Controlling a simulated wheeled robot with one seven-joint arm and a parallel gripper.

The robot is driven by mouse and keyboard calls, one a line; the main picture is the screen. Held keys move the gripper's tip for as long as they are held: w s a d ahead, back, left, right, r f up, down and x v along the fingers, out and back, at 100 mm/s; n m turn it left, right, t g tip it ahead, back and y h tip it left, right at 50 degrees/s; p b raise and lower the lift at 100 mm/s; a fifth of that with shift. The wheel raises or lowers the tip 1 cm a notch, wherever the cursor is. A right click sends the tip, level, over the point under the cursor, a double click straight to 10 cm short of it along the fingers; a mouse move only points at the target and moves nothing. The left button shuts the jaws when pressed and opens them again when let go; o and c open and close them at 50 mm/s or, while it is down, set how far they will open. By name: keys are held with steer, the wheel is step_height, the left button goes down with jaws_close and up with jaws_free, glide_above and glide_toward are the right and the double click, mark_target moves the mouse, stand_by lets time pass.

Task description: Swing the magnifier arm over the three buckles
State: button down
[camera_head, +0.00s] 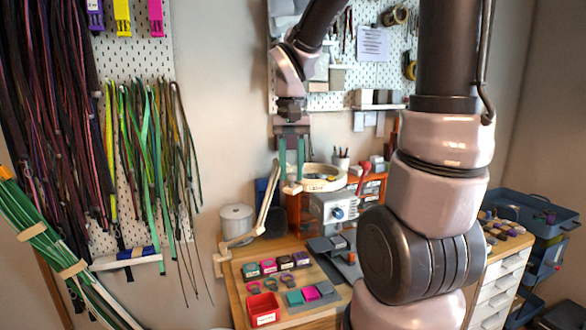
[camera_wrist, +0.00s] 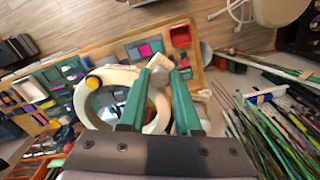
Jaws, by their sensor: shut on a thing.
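The magnifier has a cream ring head (camera_head: 330,186) on a jointed cream arm (camera_head: 262,222) that rises from the bench's left edge. In the wrist view the ring (camera_wrist: 84,105) is large, with a yellow knob on its rim. My gripper (camera_head: 292,186) has teal fingers and is shut on a small cream tab at the ring's left side; the tab (camera_wrist: 162,64) shows between the fingertips in the wrist view. The ring hangs above the back of the bench, behind the grey machine. Three small buckles (camera_head: 269,284) appear to lie in a row on the board; I cannot make them out in the wrist view.
A red bin (camera_head: 263,309), teal and magenta pieces (camera_head: 310,293) and a row of small coloured boxes (camera_head: 269,266) sit on the board. A grey machine (camera_head: 333,208) with a blue knob and a white spool (camera_head: 236,220) stand behind. Cords hang at left.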

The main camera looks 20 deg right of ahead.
steer(key=c, duration=0.6)
jaws_free()
step_height(320, 180, up, 11)
steer(key=shift+f, duration=0.1)
steer(key=s+d+t+y, duration=0.2)
steer(key=s+d+t, duration=0.1)
steer(key=s+t, duration=0.4)
steer(key=shift+s+r, duration=0.2)
steer(key=shift+r, duration=0.15)
